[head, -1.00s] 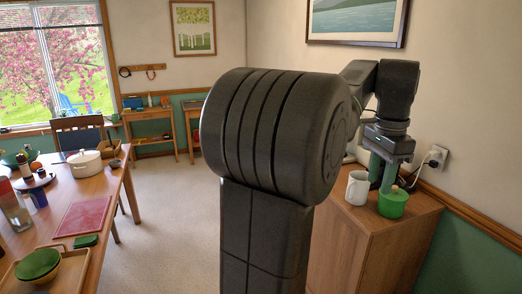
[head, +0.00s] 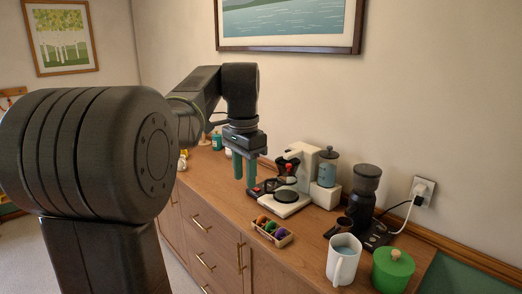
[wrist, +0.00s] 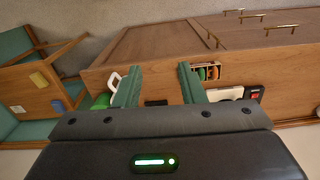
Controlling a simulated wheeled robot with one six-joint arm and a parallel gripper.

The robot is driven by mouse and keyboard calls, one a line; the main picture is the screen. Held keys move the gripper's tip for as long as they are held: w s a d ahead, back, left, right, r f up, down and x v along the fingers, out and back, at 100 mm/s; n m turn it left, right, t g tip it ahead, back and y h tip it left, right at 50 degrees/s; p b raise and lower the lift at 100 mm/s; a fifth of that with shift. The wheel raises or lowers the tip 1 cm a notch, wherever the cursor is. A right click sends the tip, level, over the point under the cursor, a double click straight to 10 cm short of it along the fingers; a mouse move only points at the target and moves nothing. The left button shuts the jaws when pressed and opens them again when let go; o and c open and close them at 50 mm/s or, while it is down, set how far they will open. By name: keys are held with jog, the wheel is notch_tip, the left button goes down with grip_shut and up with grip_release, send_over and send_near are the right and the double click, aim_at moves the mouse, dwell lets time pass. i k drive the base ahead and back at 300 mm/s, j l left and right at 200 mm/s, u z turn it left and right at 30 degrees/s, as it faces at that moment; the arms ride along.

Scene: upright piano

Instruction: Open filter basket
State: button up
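A white coffee maker (head: 309,160) with a water tank stands on the wooden sideboard in the head view. A dark part with a red spot (head: 288,168), perhaps the filter basket, sits under its head, above a round black plate. I cannot tell whether the basket is open or shut. My gripper (head: 244,184) points down, left of the coffee maker and apart from it. In the wrist view its two green fingers (wrist: 157,74) are spread with nothing between them. Part of the coffee maker (wrist: 225,94) shows there, right of the fingers.
On the sideboard (head: 225,190) are a tray of coloured pods (head: 271,231), a black grinder (head: 364,197), a white mug (head: 343,259) and a green lidded canister (head: 393,269). The wall stands close behind. Bottles (head: 217,140) stand behind my gripper.

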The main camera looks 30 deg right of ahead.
aim_at(285, 167)
jog(key=i+l+z, duration=0.15)
jog(key=i+z, duration=0.3)
jog(key=i, duration=0.15)
jog(key=i+j+z, duration=0.1)
jog(key=i+z, duration=0.4)
jog(key=i+j+z, duration=0.45)
jog(key=i, duration=0.25)
jog(key=l, duration=0.1)
